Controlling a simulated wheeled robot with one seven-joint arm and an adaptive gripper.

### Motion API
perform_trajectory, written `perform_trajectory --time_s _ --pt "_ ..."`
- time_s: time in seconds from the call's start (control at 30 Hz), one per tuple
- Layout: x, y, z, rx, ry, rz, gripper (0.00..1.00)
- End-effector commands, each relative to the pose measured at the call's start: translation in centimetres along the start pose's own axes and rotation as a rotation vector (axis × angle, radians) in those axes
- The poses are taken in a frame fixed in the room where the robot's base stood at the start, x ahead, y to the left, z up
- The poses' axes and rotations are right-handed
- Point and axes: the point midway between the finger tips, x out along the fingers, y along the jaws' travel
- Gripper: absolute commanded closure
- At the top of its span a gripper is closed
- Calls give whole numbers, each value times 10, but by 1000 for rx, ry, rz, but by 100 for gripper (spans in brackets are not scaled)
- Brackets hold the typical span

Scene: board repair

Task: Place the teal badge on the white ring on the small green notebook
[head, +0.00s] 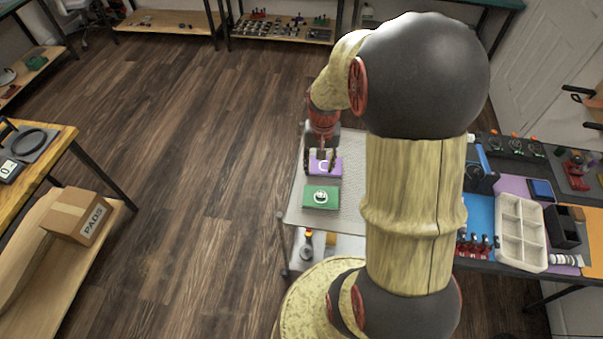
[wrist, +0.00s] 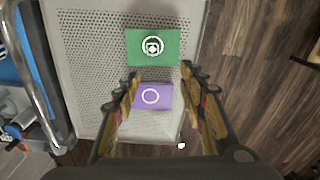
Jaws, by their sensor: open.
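The small green notebook (wrist: 136,59) lies flat on a light perforated surface; it also shows in the head view (head: 310,204). A white ring is on its cover. A small round dark-and-white piece (wrist: 152,47), apparently the teal badge, sits inside that ring, roughly centred; its exact colour is too small to tell. My gripper (wrist: 160,72) is open and empty, apart from the badge. In the head view my gripper (head: 321,160) hangs over the purple notebook, beside the green one.
A purple notebook (wrist: 167,103) with its own white ring lies next to the green one. The perforated surface (wrist: 90,60) is clear around both.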

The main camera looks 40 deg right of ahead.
Motion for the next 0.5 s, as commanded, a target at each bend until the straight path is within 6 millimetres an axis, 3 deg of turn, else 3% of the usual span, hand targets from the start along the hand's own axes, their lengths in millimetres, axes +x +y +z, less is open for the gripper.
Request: perform_trajectory --time_s 0.17,0.3,0.4,0.5 --pt "-92 -57 35 -201 134 -36 58" --pt "-158 -91 90 -384 244 -79 58" --pt "-192 -103 131 -503 316 -113 58" --pt "-214 -108 166 -598 373 -144 58"
